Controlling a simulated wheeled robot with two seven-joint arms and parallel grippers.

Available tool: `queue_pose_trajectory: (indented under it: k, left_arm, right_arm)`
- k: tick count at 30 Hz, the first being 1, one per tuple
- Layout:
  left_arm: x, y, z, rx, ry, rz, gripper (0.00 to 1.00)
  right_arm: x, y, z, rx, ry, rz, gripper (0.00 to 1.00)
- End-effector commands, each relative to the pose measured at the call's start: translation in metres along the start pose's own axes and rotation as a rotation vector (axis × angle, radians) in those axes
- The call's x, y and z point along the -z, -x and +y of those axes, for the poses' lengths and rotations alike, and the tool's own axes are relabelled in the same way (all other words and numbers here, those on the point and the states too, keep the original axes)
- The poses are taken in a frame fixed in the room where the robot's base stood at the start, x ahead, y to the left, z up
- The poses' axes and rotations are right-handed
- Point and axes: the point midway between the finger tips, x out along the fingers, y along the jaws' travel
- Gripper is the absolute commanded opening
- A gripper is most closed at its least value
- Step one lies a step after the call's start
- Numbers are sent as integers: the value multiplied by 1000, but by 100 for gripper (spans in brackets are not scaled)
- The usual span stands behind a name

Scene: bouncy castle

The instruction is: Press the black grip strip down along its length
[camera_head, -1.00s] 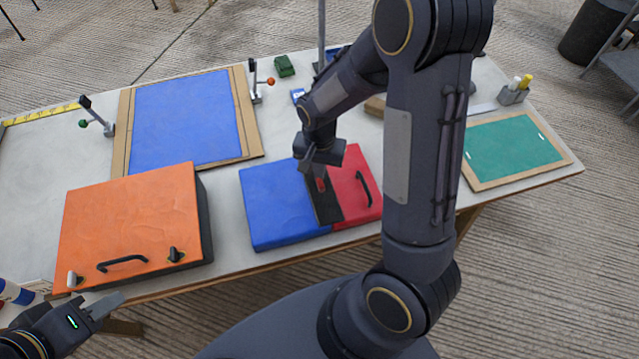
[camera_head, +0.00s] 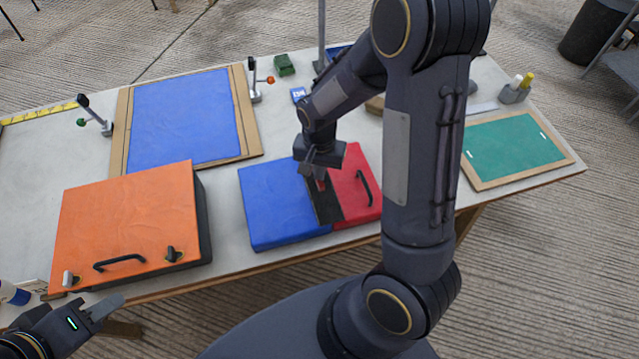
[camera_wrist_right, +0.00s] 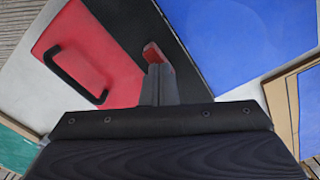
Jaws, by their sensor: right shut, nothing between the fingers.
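The black grip strip (camera_head: 326,205) lies between the blue half and the red half of a padded block on the table. It also shows in the right wrist view (camera_wrist_right: 125,30). My right gripper (camera_head: 320,180) is shut with its tips over the strip's far part; in the right wrist view its fingers (camera_wrist_right: 156,75) reach toward the strip. A small red piece (camera_wrist_right: 153,52) shows at the fingertips. I cannot tell for certain whether the tips touch the strip. My left gripper (camera_head: 105,308) is at the lower left, off the table's front edge, its fingers slightly apart.
The red half (camera_head: 347,165) has a black handle (camera_head: 364,188), and the blue half (camera_head: 275,205) is left of the strip. An orange padded block (camera_head: 130,215) is further left. A blue sheet on a board (camera_head: 185,120) and a green panel (camera_head: 515,150) lie flat on the table.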

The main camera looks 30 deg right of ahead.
Motion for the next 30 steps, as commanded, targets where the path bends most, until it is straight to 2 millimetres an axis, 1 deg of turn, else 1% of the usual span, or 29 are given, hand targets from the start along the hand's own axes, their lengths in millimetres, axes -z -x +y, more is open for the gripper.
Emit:
queue_pose_trajectory:
  k: [2, 14, 17, 30]
  left_arm:
    - [-1, -2, -1, 0, 0, 0, 36]
    - [0, 0, 0, 0, 0, 0, 36]
    - [2, 4, 2, 0, 0, 0, 36]
    - [14, 28, 13, 0, 0, 0, 36]
  right_arm:
    - [0, -3, 0, 0, 0, 0, 0]
    - [0, 0, 0, 0, 0, 0, 0]
    - [0, 6, 0, 0, 0, 0, 0]
    - [0, 42, 0, 1, 0, 1, 0]
